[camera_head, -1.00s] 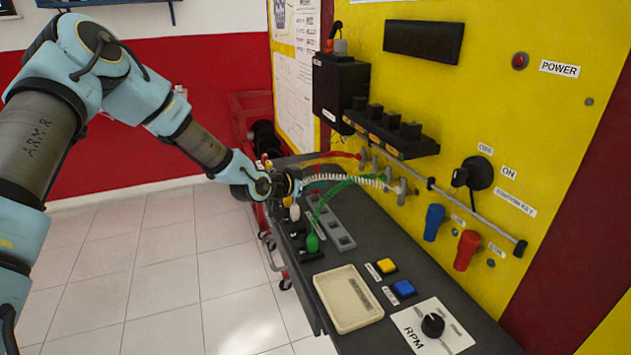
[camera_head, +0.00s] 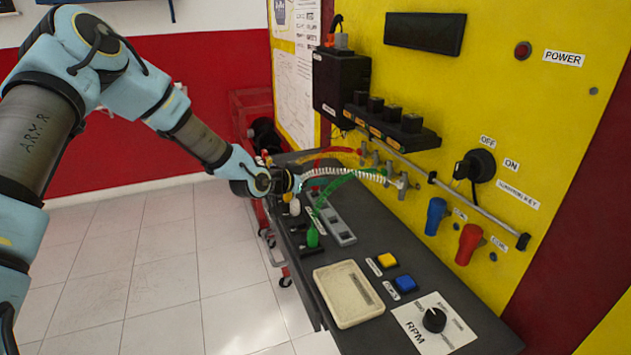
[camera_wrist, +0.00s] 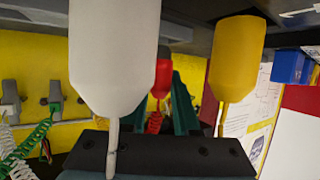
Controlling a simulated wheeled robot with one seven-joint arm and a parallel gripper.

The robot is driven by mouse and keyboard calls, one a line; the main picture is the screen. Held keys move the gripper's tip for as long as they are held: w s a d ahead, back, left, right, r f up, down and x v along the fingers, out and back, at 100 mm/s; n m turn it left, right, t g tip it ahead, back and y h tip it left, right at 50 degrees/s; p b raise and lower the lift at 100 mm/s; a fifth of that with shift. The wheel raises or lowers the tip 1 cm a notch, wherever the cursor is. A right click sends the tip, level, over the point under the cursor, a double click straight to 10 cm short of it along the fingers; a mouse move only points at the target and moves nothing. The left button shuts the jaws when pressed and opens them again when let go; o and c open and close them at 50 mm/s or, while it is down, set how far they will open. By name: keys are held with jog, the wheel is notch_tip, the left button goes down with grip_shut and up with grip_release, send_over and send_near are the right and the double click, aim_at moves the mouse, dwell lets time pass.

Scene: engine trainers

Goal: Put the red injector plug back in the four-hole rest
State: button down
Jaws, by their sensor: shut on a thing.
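My gripper (camera_head: 293,184) is at the left edge of the console, behind the white plug (camera_head: 295,207). In the wrist view, my gripper's green fingers (camera_wrist: 155,98) are shut on the red injector plug (camera_wrist: 163,76), partly hidden behind the white plug (camera_wrist: 113,50). The yellow plug (camera_wrist: 236,62) is to the right there. In the head view, the red plug is hidden by my gripper. The green plug (camera_head: 313,237) stands upright in the dark four-hole rest (camera_head: 312,252) along the console edge. I cannot tell whether the red plug touches its hole.
Coiled leads (camera_head: 345,174) run from the plugs to injectors on the yellow panel (camera_head: 560,110). A grey strip with square openings (camera_head: 343,238) lies beside the rest. A beige box (camera_head: 348,296) and buttons are nearer. A red cart (camera_head: 250,105) stands behind.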

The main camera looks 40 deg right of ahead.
jog(key=shift+f+b, duration=0.75)
jog(key=shift+f, duration=0.1)
dwell(0.6)
jog(key=c, duration=0.9)
grip_release()
jog(key=shift+a+r, duration=0.1)
jog(key=shift+r+p+v, duration=0.2)
jog(key=shift+p+v, duration=0.2)
jog(key=shift+v, duration=0.8)
jog(key=shift+r+p+v, duration=0.25)
jog(key=shift+p+v, duration=0.1)
jog(key=shift+v, duration=0.8)
jog(key=shift+r, duration=0.1)
notch_tip(320, 180, up, 5)
jog(key=shift+f+p, duration=0.15)
jog(key=shift+p, duration=1.1)
jog(key=shift+o, duration=0.3)
